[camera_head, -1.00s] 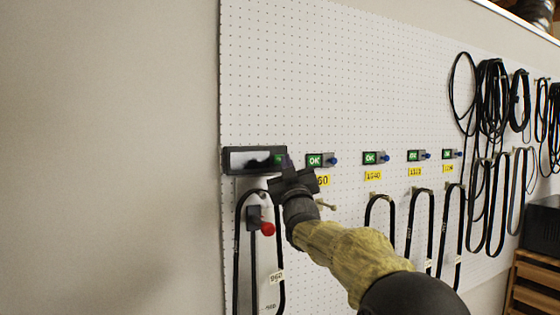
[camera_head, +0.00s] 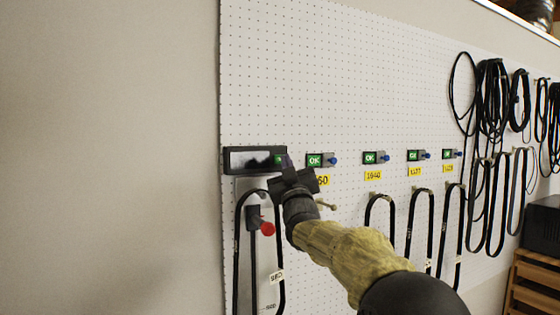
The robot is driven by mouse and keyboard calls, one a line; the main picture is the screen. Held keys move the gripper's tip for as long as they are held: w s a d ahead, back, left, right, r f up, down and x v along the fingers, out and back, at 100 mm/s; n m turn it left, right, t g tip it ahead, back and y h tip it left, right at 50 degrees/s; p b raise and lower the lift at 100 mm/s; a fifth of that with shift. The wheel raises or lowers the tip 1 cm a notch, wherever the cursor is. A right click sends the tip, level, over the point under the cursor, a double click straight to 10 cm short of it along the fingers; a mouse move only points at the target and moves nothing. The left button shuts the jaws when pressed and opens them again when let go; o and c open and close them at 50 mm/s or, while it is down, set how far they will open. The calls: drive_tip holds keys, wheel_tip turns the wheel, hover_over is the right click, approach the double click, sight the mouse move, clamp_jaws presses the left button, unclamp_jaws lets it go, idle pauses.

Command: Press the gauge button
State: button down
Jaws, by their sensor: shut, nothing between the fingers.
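The gauge, a black box with a dark glossy display (camera_head: 250,160), is mounted at the left edge of the white pegboard. A small green patch (camera_head: 279,160) shows at the display's right end; I cannot tell whether it is a button or a light. My gripper (camera_head: 288,167) is shut and empty at the gauge's lower right corner, pointing toward the board. Its dark fingers overlap the box's right end in the picture. I cannot tell whether they touch it. Any part of the gauge behind the fingers is hidden.
Several small green "OK" units with blue knobs (camera_head: 315,160) run rightward along the board. Black belts (camera_head: 380,205) hang below them. A red knob (camera_head: 267,229) on a black fitting sits below the gauge. A wooden rack (camera_head: 532,285) stands at lower right. The left wall is bare.

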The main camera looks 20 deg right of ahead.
drive_tip(key=shift+w, duration=0.15)
idle(0.4)
drive_tip(key=shift+w, duration=0.3)
drive_tip(key=shift+w, duration=0.35)
idle(0.7)
drive_tip(key=shift+s+b, duration=0.1)
drive_tip(key=shift+b, duration=0.2)
drive_tip(key=shift+s+b, duration=0.7)
drive_tip(key=shift+b, duration=0.1)
drive_tip(key=shift+f, duration=0.1)
drive_tip(key=s+b, duration=0.4)
drive_tip(key=s, duration=0.1)
